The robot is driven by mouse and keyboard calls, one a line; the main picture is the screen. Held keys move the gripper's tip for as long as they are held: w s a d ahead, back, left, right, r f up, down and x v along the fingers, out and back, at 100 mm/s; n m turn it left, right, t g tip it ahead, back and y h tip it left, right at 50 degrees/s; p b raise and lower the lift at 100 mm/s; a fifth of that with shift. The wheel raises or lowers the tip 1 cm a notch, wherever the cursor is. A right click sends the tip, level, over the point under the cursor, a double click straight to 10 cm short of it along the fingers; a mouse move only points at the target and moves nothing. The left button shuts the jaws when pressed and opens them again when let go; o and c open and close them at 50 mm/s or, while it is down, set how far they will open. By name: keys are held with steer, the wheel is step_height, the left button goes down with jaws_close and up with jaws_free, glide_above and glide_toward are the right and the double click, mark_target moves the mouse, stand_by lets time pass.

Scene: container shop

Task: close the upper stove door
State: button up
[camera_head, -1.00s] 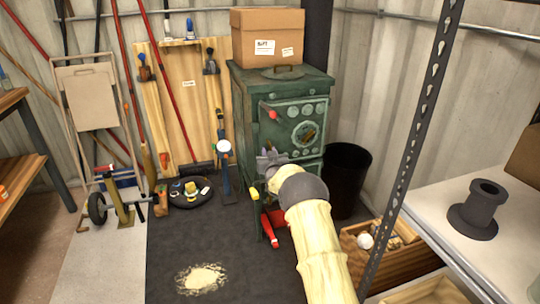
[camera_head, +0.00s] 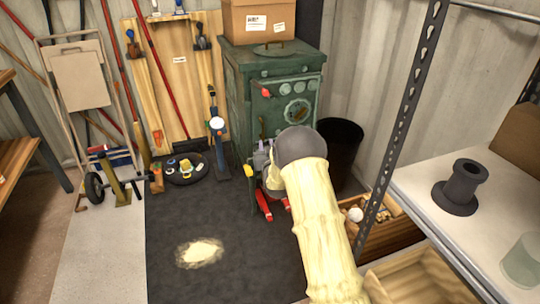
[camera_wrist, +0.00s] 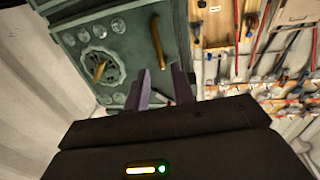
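The green stove (camera_head: 240,85) stands at the back, with a cardboard box on top. Its upper door (camera_head: 298,92) has a round vent, and a red-tipped handle shows at its left. The door looks nearly flush with the front, but I cannot tell if it is fully shut. In the wrist view the stove front is turned sideways, with the vent (camera_wrist: 101,67) at left and a brass handle (camera_wrist: 157,42) beyond my fingers. My gripper (camera_wrist: 163,82) is open, with a gap between its fingers and nothing held. In the head view my arm hides the lower stove front.
A black bin (camera_head: 341,150) stands right of the stove. A metal shelf (camera_head: 440,205) with a dark flanged pipe piece is at right. A round black tray (camera_head: 186,168) and red-handled tools lie on the floor at left. The dark floor mat in front is mostly clear.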

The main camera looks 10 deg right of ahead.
steer(key=s+p, duration=0.1)
steer(key=s, duration=0.6)
steer(key=shift+p, duration=0.3)
steer(key=s+r+g+p, duration=0.2)
steer(key=s+r+g, duration=0.25)
steer(key=s, duration=0.75)
steer(key=s+d+r+g+p, duration=0.1)
steer(key=s+r+g+p, duration=0.15)
steer(key=s+g, duration=0.7)
steer(key=s+r+g+p, duration=0.15)
steer(key=s+r, duration=0.25)
steer(key=s, duration=1.2)
steer(key=w+p+v, duration=0.2)
steer(key=p+v, duration=1)
steer(key=w+r+p+v, duration=0.1)
steer(key=w+p+v, duration=0.2)
steer(key=p+v, duration=0.9)
steer(key=w+d+p+v, duration=0.1)
steer(key=w+p+v, duration=0.1)
steer(key=p+v, duration=1)
steer(key=shift+w+r+p, duration=0.45)
steer(key=shift+w+p, duration=0.25)
steer(key=shift+w, duration=0.05)
